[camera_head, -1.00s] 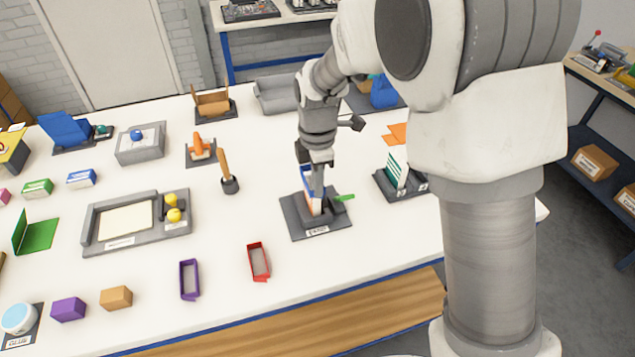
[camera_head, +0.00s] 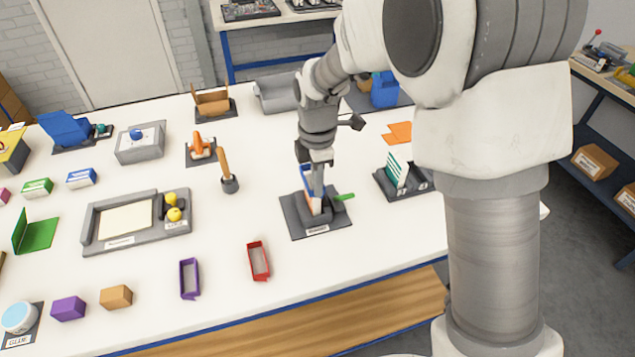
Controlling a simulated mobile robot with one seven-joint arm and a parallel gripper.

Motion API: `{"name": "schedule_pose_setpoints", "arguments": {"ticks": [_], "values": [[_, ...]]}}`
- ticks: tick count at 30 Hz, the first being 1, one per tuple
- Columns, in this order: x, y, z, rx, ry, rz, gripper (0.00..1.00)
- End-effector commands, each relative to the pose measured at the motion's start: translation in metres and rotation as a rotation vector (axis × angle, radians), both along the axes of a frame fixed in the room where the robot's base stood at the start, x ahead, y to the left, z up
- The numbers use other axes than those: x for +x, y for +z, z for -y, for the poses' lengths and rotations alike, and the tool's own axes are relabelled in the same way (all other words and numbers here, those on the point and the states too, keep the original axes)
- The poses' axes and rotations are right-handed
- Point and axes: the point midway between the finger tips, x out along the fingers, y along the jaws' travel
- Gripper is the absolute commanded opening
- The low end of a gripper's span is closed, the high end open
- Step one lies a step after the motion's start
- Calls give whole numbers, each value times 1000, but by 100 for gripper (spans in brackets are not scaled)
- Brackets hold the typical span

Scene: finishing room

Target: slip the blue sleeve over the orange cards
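My gripper (camera_head: 317,190) points down over a dark grey stand (camera_head: 293,217) near the front middle of the table. The blue sleeve (camera_head: 306,174) shows as a narrow upright strip beside and behind my fingers. The orange cards (camera_head: 309,206) show as a small patch low in the stand, just below the blue. My fingers are seen nearly edge-on and cover much of the sleeve, so their grip and how far the sleeve surrounds the cards cannot be told.
A green tab (camera_head: 344,197) sticks out at the stand's right. A grey rack with green-striped cards (camera_head: 397,171) stands to the right. Red (camera_head: 259,261) and purple (camera_head: 189,279) open sleeves lie in front. A wooden-handled tool (camera_head: 224,165) stands upright to the left.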

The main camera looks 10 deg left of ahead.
Motion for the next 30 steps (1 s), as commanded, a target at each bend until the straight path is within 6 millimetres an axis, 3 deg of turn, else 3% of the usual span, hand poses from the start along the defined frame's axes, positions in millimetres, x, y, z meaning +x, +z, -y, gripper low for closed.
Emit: {"name": "schedule_pose_setpoints", "arguments": {"ticks": [23,28,30], "values": [[0,-14,0,0,1,0,0],[0,-12,0,0,1,1,32],[0,-12,0,0,0,1,37]]}}
